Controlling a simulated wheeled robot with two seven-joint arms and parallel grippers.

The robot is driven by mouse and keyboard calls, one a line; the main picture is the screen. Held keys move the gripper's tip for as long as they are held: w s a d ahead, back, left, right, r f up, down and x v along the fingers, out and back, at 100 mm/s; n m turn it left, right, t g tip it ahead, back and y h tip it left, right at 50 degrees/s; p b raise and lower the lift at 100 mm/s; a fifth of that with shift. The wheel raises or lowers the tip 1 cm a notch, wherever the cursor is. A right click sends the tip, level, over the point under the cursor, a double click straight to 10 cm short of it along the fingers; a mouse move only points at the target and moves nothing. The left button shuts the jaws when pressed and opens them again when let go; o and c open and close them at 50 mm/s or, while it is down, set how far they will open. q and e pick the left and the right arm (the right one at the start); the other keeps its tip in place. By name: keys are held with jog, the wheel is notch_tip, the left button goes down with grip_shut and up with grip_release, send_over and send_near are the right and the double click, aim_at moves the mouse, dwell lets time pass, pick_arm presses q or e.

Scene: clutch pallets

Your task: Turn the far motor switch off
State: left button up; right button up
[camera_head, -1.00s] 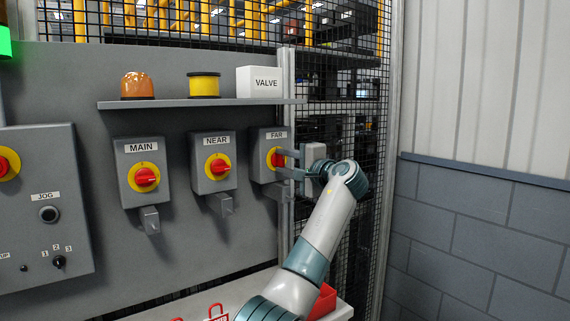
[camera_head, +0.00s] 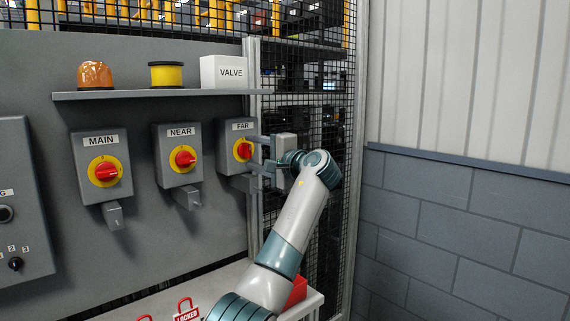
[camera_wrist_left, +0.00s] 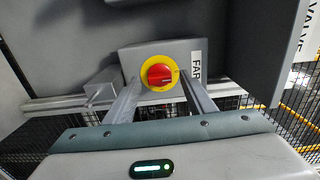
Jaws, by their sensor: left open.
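The far motor switch is a red knob on a yellow disc (camera_head: 243,149), on a grey box labelled FAR (camera_head: 238,127). In the left wrist view the red knob (camera_wrist_left: 159,75) sits between the two finger lines, with the FAR label to its right. My left gripper (camera_head: 252,152) is open and faces the box from the right, one finger higher and one lower. In the left wrist view the fingers (camera_wrist_left: 160,88) flank the yellow disc. I cannot tell whether they touch the box. The knob's setting is hard to read. My right gripper is out of view.
To the left are the NEAR switch (camera_head: 183,158) and the MAIN switch (camera_head: 105,171). A shelf (camera_head: 150,94) above carries an orange lamp, a yellow cylinder and the VALVE box (camera_head: 223,72). A mesh fence (camera_head: 335,180) stands behind my arm. Below is a table with red lockout items (camera_head: 186,311).

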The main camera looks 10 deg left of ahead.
pick_arm(q)
jog(key=b+v, duration=0.3)
jog(key=v, duration=1.2)
jog(key=shift+s, duration=0.2)
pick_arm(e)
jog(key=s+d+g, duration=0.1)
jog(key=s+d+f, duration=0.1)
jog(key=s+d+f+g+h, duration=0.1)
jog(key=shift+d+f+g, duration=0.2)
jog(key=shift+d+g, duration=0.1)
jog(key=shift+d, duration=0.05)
pick_arm(q)
jog(key=shift+d, duration=0.1)
